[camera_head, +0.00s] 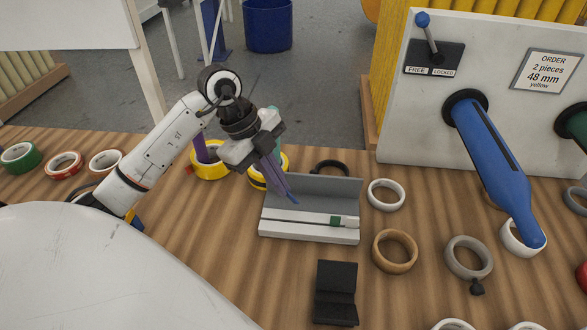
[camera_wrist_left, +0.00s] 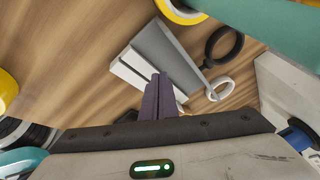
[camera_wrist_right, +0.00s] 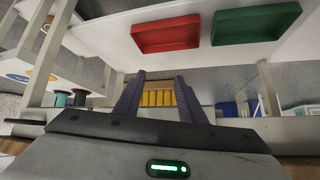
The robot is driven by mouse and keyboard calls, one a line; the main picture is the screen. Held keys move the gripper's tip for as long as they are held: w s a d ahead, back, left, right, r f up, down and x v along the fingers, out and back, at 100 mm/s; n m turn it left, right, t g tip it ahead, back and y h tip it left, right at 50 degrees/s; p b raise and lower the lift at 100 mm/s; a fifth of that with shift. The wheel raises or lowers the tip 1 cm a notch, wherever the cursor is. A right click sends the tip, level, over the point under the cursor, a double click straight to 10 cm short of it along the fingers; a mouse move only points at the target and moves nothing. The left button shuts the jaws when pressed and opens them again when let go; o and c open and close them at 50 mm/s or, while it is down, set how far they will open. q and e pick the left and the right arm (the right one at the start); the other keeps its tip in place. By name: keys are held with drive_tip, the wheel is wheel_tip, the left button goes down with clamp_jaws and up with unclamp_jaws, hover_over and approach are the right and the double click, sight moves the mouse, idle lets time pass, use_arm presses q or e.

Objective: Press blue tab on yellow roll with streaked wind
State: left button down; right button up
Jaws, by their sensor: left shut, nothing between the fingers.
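One yellow roll (camera_head: 209,173) stands around a purple post behind my left arm. A second yellow roll (camera_head: 258,181), with dark marks, is partly hidden behind my left gripper. Part of a yellow roll shows at the top of the left wrist view (camera_wrist_left: 178,13). I cannot make out a blue tab or a streaked wind on either roll. My left gripper (camera_head: 291,198) is shut and empty, its fingers pointing down over the grey-and-white holder (camera_head: 310,232); its closed tips also show in the left wrist view (camera_wrist_left: 159,80). My right gripper (camera_wrist_right: 160,90) is open and empty, away from the rolls.
White (camera_head: 386,195), tan (camera_head: 377,250) and grey (camera_head: 449,258) rings lie right of the holder. A small black stand (camera_head: 335,292) is in front. A white panel with a blue spindle (camera_head: 490,160) stands at right. Green, red and white rolls lie far left.

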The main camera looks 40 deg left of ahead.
sight(253, 177)
use_arm(q)
drive_tip(key=s+a+f+n+t, duration=0.1)
drive_tip(key=s+a+n, duration=0.1)
drive_tip(key=n, duration=0.1)
drive_tip(key=s+a+f+n+t+y+p, duration=0.1)
drive_tip(key=s+a+n, duration=0.1)
drive_tip(key=a+n, duration=0.1)
drive_tip(key=s+a+f+n+t+p, duration=0.1)
drive_tip(key=s+a+n+t, duration=0.1)
drive_tip(key=a+n, duration=0.1)
drive_tip(key=shift+f+y, duration=0.3)
drive_tip(key=shift+w+a, duration=0.3)
drive_tip(key=shift+w, duration=0.35)
drive_tip(key=shift+w+a, duration=0.35)
drive_tip(key=shift+w, duration=0.25)
drive_tip(key=shift+w+a, duration=0.3)
drive_tip(key=shift+w, duration=0.35)
drive_tip(key=shift+w+a, duration=0.3)
drive_tip(key=shift+w, duration=0.35)
drive_tip(key=shift+w+a, duration=0.3)
drive_tip(key=shift+w, duration=0.3)
drive_tip(key=c, duration=2)
unclamp_jaws()
drive_tip(key=v, duration=1)
